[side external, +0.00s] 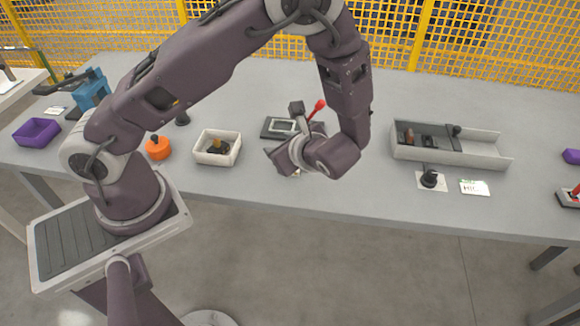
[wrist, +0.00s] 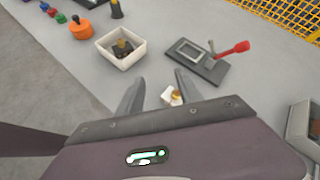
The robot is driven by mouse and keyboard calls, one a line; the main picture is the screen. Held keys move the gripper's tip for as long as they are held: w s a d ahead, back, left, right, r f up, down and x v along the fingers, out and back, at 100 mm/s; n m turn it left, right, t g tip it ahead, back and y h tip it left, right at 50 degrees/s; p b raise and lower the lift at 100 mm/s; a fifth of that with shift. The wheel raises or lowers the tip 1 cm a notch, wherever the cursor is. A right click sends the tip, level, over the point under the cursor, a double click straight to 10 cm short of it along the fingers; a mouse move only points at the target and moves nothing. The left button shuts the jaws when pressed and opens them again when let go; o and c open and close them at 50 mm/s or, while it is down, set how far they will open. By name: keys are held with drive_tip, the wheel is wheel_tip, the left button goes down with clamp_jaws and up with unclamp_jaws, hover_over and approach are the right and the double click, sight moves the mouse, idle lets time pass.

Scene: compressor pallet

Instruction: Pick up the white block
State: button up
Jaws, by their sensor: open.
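A small white block (wrist: 167,101) with a tan or yellowish part on top lies on the table, seen in the wrist view. It shows between my fingers, nearer the right one, and its lower part is hidden by my gripper body. My gripper (wrist: 159,77) is open, with its two fingers apart and nothing held between them. In the side view my gripper is low over the table's front half, and the block is almost wholly hidden behind it.
A cream bin (side external: 217,149) with a dark and yellow part inside stands left of my gripper. A dark fixture with a red-handled lever (wrist: 203,61) lies just beyond. A grey tray (side external: 450,146) is to the right. An orange knob (side external: 158,148) stands farther left.

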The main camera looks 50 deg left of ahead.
drive_tip(key=f+m+t, duration=0.1)
drive_tip(key=f+m, duration=0.1)
drive_tip(key=w+f+m+t+y, duration=0.1)
drive_tip(key=f+m, duration=0.1)
drive_tip(key=f, duration=0.1)
drive_tip(key=w+f+m+t, duration=0.1)
drive_tip(key=f, duration=0.1)
drive_tip(key=shift+w+f+m, duration=0.25)
drive_tip(key=shift+f+m, duration=0.15)
drive_tip(key=shift+w+a+f+t+y, duration=0.1)
drive_tip(key=shift+f+t+y, duration=0.15)
drive_tip(key=shift+t+y, duration=0.05)
drive_tip(key=x, duration=0.6)
drive_tip(key=shift+w+a+f, duration=0.15)
drive_tip(key=shift+w+a, duration=0.05)
drive_tip(key=shift+w, duration=0.25)
clamp_jaws()
